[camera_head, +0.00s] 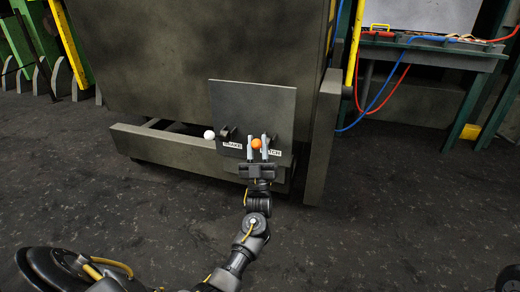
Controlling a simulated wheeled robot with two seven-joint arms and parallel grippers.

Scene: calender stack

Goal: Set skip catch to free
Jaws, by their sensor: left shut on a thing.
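A dark panel (230,98) stands upright on the front of the large grey machine. Two labels show low on it: the left one (232,145) seems to read "BRAKE", and the right one (273,152) ends in "TCH", its start hidden by my gripper. An orange ball knob (256,143) sits at the right label. A white ball knob (209,134) sticks out at the panel's left side, by a dark bracket. My left gripper (260,147) is shut on the orange knob, with a light finger on each side. The lever behind the knob is hidden. My right gripper is out of view.
The machine's grey lower beam (160,147) and right post (322,140) flank the panel. A green bench (430,48) with red and blue hoses stands at the right. The dark floor (390,220) in front is clear.

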